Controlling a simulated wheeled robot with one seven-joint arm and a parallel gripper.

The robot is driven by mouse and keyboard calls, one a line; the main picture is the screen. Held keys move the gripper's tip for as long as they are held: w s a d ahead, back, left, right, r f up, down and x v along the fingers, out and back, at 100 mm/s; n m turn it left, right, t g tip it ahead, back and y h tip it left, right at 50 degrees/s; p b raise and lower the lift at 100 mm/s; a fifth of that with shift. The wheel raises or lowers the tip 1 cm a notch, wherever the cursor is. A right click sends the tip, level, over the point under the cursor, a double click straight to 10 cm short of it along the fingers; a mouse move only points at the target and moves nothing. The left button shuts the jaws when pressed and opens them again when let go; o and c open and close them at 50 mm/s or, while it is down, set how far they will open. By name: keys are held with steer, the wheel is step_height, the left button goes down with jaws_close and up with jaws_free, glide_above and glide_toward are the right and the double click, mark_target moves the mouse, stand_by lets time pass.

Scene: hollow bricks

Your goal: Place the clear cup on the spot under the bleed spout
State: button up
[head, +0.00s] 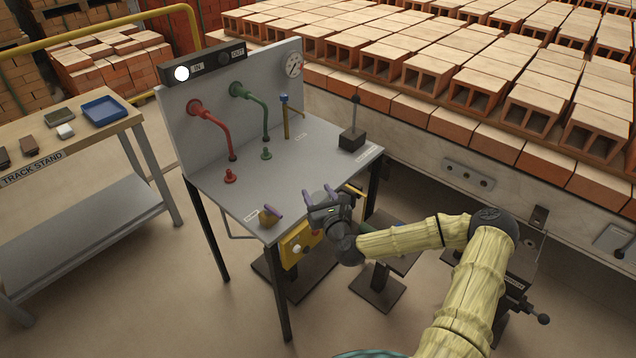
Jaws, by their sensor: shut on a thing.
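My gripper (318,195) is at the front right edge of the grey bench, its two purple-tipped fingers a little apart. It is shut on the clear cup, whose outline is too faint to make out between the fingers. A thin brass spout with a blue valve (285,99) stands towards the back right of the bench top, near a small label; it looks like the bleed spout. My gripper is in front of this spout and apart from it. The spot's marking is too small to tell.
A red pipe (212,120) and a green pipe (255,100) curve down from the back panel (225,90). A black block with a lever (352,138) stands at right. A brass piece with a purple handle (268,217) is at the front corner.

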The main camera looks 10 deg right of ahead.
steer(key=s+f+m+h, duration=0.1)
steer(key=s+f+h, duration=0.1)
steer(key=s+f, duration=0.8)
steer(key=shift+s+a+f+m+h, duration=0.2)
steer(key=shift+f+m+h, duration=0.2)
steer(key=shift+f, duration=0.15)
steer(key=shift+a, duration=0.15)
